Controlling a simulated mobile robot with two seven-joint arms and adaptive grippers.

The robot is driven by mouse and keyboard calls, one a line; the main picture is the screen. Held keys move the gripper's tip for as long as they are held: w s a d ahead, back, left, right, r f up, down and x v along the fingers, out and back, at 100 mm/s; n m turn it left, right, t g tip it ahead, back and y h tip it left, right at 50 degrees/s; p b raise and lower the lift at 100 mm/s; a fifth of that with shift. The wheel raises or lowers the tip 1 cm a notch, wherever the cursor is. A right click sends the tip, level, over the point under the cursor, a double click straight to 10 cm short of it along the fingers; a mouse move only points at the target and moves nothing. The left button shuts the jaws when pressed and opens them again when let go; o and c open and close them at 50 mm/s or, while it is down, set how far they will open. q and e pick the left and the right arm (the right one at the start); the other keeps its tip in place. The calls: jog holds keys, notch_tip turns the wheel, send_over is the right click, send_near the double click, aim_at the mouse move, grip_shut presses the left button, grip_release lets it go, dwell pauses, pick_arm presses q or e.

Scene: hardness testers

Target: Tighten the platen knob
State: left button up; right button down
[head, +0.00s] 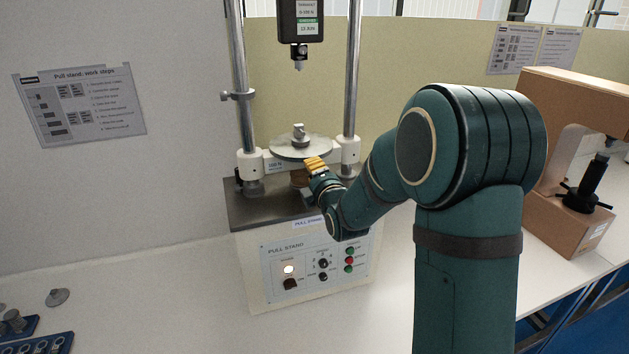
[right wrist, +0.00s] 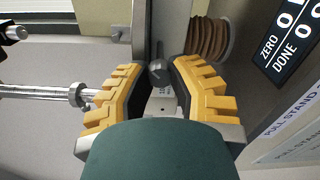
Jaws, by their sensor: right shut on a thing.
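The pull stand (head: 318,262) stands on the bench with its round grey platen (head: 285,154) between two columns. A small metal piece (head: 299,133) stands on top of the platen. My right gripper (head: 314,164), with yellow fingers, reaches under the platen's front right edge. In the right wrist view its fingers (right wrist: 159,78) close around the small grey platen knob (right wrist: 157,72) beside the platen's edge. The fingers hide part of the knob, and its turn cannot be told. In the head view the knob is hidden. My left gripper is not in view.
A brown bellows (right wrist: 209,40) is beside the right finger in the right wrist view. A black force gauge (head: 300,20) hangs above the platen. A brown tester (head: 548,150) stands at right. A blue tray (head: 45,345) lies at lower left; the bench left of the stand is mostly clear.

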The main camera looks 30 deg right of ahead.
jog(key=m+b, duration=0.4)
jog(key=shift+d+m, duration=0.15)
jog(key=shift+m, duration=0.15)
jog(key=m+b, duration=0.6)
jog(key=m, duration=0.1)
jog(key=shift+f+b, duration=0.1)
jog(key=shift+b, duration=0.2)
jog(key=m+b, duration=0.3)
jog(key=m, duration=0.1)
jog(key=m+b, duration=0.2)
jog(key=shift+m, duration=0.3)
jog(key=shift+m+b, duration=0.45)
jog(key=shift+m, duration=1.75)
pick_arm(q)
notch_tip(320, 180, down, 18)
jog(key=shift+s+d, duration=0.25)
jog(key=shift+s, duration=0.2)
pick_arm(e)
jog(key=shift+m, duration=1.6)
jog(key=shift+a, duration=0.2)
